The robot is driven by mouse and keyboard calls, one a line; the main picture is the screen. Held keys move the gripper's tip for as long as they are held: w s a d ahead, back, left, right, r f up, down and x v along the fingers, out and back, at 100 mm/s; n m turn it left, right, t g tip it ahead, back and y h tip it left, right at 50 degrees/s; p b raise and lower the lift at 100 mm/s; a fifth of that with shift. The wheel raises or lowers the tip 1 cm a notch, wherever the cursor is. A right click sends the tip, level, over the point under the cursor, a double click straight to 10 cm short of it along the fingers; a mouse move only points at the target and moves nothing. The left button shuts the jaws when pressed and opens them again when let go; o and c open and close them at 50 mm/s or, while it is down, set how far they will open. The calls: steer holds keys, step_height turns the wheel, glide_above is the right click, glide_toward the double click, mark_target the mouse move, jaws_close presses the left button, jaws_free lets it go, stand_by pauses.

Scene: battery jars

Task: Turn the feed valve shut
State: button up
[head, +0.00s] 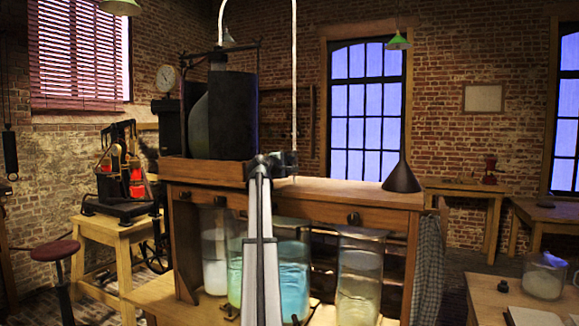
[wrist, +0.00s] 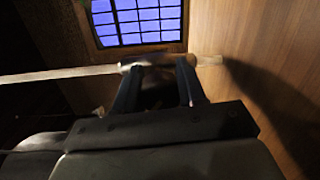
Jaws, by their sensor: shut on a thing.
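A pale feed tube (head: 294,75) hangs down from the top of the head view to just above the bench. In the wrist view the tube (wrist: 55,75) runs crosswise past my fingertips. My gripper (head: 279,160) is at the tube's lower end, above the bench top. In the wrist view its two dark fingers (wrist: 158,78) are shut on a small part at the tube, which I take to be the feed valve. The fingers hide most of the valve, so its handle angle cannot be told.
The wooden bench (head: 340,190) carries a large dark vessel (head: 233,115) at left and a dark funnel (head: 402,176) at right. Glass jars (head: 358,280) with liquid stand beneath it. The bench top between gripper and funnel is clear.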

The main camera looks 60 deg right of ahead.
steer(key=o, duration=1)
steer(key=shift+o, duration=0.2)
steer(key=w+a, duration=0.1)
steer(key=a, duration=1.2)
steer(key=shift+a+r, duration=0.35)
steer(key=shift+a, duration=0.05)
